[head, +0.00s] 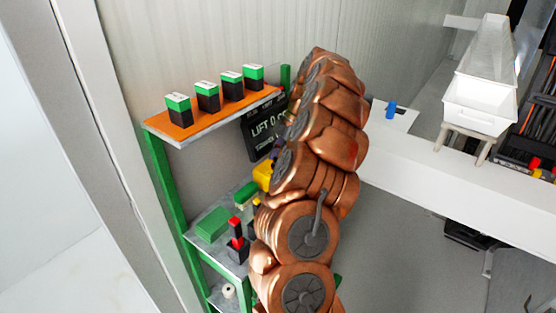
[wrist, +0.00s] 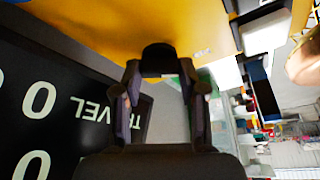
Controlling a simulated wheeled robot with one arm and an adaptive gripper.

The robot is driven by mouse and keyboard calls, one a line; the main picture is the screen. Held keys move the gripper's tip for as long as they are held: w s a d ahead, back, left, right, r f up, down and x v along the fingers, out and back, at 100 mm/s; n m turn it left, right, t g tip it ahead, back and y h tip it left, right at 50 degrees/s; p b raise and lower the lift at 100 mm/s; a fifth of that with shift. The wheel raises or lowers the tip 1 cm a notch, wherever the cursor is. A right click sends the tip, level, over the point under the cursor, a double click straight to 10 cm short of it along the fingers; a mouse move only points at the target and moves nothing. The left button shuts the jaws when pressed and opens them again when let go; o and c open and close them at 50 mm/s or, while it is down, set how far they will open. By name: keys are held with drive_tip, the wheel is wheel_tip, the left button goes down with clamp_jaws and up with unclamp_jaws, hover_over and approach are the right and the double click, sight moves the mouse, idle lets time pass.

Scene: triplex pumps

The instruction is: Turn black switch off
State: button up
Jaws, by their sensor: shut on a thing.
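The black switch (wrist: 158,54) is a rounded black knob on the yellow box (wrist: 130,22) in the wrist view. My gripper (wrist: 159,70) has its two dark fingers on either side of the knob and is shut on it. The fingers hide part of the knob's sides, and I cannot tell its turned position. In the head view a small part of the yellow box (head: 263,176) shows left of my copper-coloured arm. The arm hides the switch and most of my gripper there.
A black display (head: 265,128) reading "LIFT 0" is close to my arm; it fills the lower left of the wrist view. Several green-and-black blocks stand on the orange shelf (head: 185,123). A red-and-black item (head: 237,240) and a green box (head: 213,224) are on the shelf below.

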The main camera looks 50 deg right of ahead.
drive_tip(key=m+b, duration=0.2)
drive_tip(key=b, duration=0.1)
drive_tip(key=shift+f+t, duration=0.3)
drive_tip(key=m+t+h+b, duration=0.1)
drive_tip(key=m+b, duration=0.2)
drive_tip(key=b, duration=0.2)
drive_tip(key=shift+s+a+m, duration=0.1)
drive_tip(key=shift+m, duration=0.2)
drive_tip(key=m+h+b, duration=0.1)
drive_tip(key=m+b, duration=0.2)
drive_tip(key=m+h+b, duration=0.1)
drive_tip(key=m+b, duration=0.1)
drive_tip(key=shift+r+t+h, duration=0.3)
drive_tip(key=shift+t, duration=0.1)
drive_tip(key=shift+r+m, duration=0.1)
drive_tip(key=shift+m, duration=0.3)
drive_tip(key=o, duration=0.9)
drive_tip(key=shift+c, duration=0.2)
drive_tip(key=shift+a, duration=0.1)
drive_tip(key=v, duration=1.2)
